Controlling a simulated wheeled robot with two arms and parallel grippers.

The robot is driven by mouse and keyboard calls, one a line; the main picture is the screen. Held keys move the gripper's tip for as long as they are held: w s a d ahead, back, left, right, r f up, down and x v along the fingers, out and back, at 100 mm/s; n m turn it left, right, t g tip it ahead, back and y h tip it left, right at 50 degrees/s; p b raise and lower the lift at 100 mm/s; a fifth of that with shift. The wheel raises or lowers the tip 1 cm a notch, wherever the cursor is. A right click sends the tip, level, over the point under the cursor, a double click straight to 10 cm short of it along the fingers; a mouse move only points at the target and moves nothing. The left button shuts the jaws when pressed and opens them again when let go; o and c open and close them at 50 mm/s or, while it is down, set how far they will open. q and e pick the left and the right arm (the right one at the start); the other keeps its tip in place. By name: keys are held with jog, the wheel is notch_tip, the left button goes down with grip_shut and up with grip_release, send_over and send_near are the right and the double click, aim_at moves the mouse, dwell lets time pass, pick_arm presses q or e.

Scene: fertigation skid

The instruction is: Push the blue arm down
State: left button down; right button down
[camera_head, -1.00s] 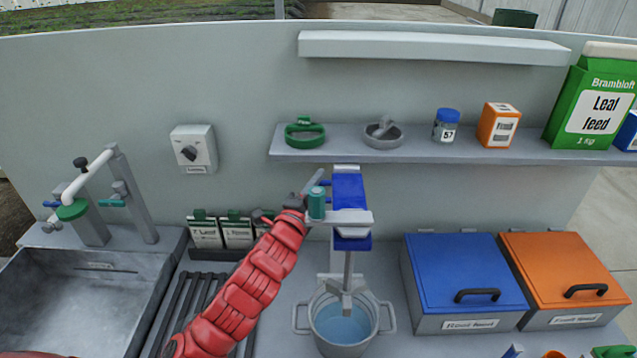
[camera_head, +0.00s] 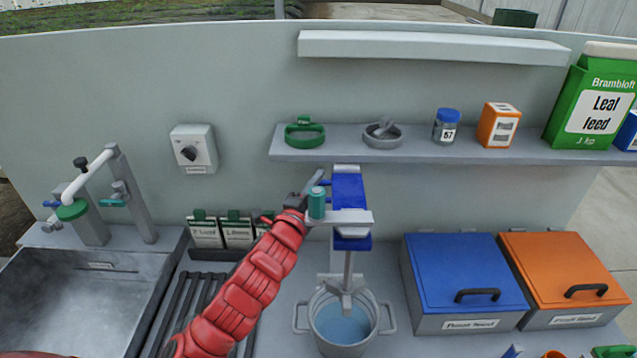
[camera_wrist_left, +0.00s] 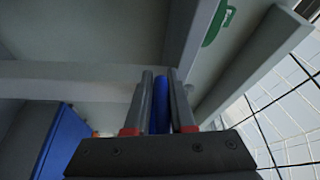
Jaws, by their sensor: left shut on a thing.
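The blue arm is a small lever (camera_head: 325,182) on the left side of the blue stirrer head (camera_head: 349,190). My left gripper (camera_head: 313,186) reaches it from the left, beside the stirrer. In the left wrist view, the gripper's two grey fingers (camera_wrist_left: 161,102) are shut on the blue arm (camera_wrist_left: 160,118), which shows as a blue bar between them. Part of the arm is hidden by the fingers. A teal cylinder (camera_head: 316,203) stands just below the gripper. My right gripper is in neither view.
The stirrer shaft reaches into a grey pot (camera_head: 344,348) holding blue liquid. A shelf (camera_head: 450,153) with several items runs behind and above the stirrer. A blue-lidded bin (camera_head: 463,268) and an orange-lidded bin (camera_head: 560,262) stand right; a sink (camera_head: 80,300) is left.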

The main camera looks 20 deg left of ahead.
pick_arm(q)
jog(key=shift+r, duration=0.35)
notch_tip(320, 180, down, 18)
jog(key=b, duration=1.3)
jog(key=shift+f, duration=0.1)
jog(key=c, duration=0.8)
grip_release()
jog(key=shift+c, duration=0.2)
jog(key=shift+s, duration=0.15)
